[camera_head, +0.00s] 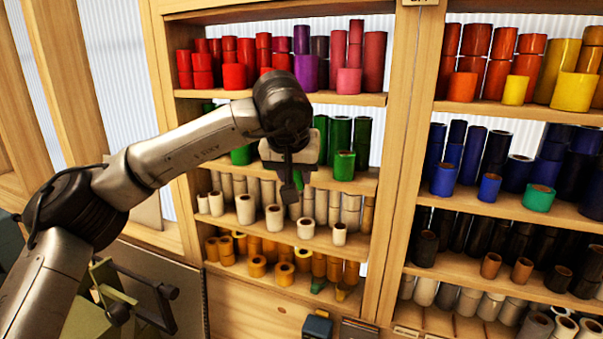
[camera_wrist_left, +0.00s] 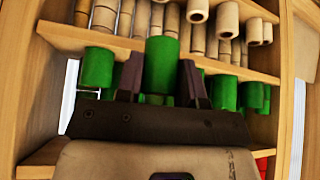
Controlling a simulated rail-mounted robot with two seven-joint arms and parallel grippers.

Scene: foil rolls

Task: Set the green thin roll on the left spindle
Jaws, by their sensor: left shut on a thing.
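My left gripper (camera_head: 291,188) is in front of the left shelf unit, near the shelf of green rolls. In the left wrist view its two dark fingers (camera_wrist_left: 163,82) are shut on a green thin roll (camera_wrist_left: 161,62), one finger on each side. In the head view the gripper hides most of this roll, and only a small green part (camera_head: 296,208) shows beside the fingers. Several other green rolls (camera_head: 340,135) stand behind and to the right. I cannot make out the left spindle for certain. My right gripper is not in view.
Wooden shelf boards (camera_head: 325,180) lie close around the gripper. Cream rolls (camera_head: 245,208) stand below and red rolls (camera_head: 237,65) above. A wooden upright (camera_head: 400,150) divides the units. A green frame with dark bars (camera_head: 120,295) stands at lower left, beside my left arm.

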